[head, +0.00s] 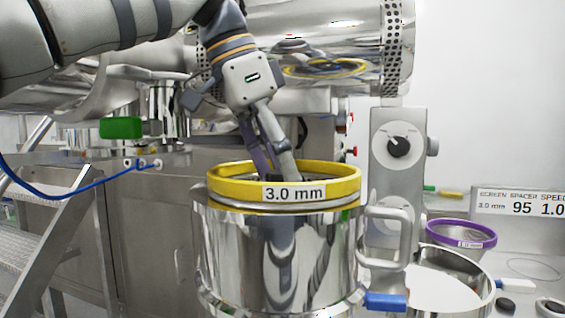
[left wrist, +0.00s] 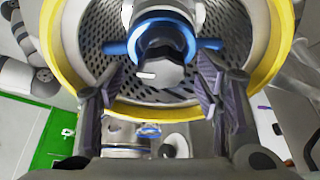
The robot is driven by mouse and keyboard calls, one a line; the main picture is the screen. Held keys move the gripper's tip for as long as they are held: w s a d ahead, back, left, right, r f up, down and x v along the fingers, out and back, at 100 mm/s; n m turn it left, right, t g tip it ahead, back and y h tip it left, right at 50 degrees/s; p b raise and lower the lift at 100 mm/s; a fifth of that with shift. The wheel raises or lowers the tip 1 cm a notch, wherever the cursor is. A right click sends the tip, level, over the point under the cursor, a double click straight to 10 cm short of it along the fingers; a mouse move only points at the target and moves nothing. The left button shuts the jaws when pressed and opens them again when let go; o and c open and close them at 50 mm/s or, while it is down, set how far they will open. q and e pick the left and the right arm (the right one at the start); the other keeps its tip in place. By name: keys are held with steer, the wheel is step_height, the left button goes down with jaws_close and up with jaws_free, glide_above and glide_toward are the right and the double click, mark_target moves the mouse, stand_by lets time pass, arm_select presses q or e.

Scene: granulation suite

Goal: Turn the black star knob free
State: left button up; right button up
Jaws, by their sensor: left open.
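A dark faceted knob (left wrist: 160,62), which looks like the black star knob, sits in the centre of a blue collar with side arms (left wrist: 205,44) in the left wrist view. Around it is a perforated metal screen (left wrist: 110,75) inside a yellow ring (left wrist: 62,62). In the head view this yellow ring (head: 228,189), labelled 3.0 mm, tops a shiny steel housing (head: 225,245). My left gripper (head: 276,174) points down into the ring. Its open fingers stand either side of the knob in the left wrist view (left wrist: 161,78), with gaps visible. The ring's rim partly hides the fingertips in the head view.
A grey post with a black dial (head: 398,146) and a looped handle (head: 405,235) stand right of the housing. A blue-handled part (head: 385,301) is below. A purple ring (head: 461,233) lies at right. Steps (head: 60,215) stand at left.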

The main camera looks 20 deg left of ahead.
arm_select(q)
steer(key=shift+a, duration=0.1)
steer(key=c, duration=1.2)
steer(key=shift+o, duration=0.2)
steer(key=shift+n, duration=0.3)
steer(key=shift+s+d+n+t+y, duration=0.1)
steer(key=shift+n+t+y, duration=0.35)
steer(key=shift+n, duration=0.9)
steer(key=shift+d+n+t+y, duration=0.1)
steer(key=shift+n+t+y, duration=0.3)
steer(key=shift+n, duration=0.95)
steer(key=o, duration=1.2)
steer(key=shift+c, duration=0.2)
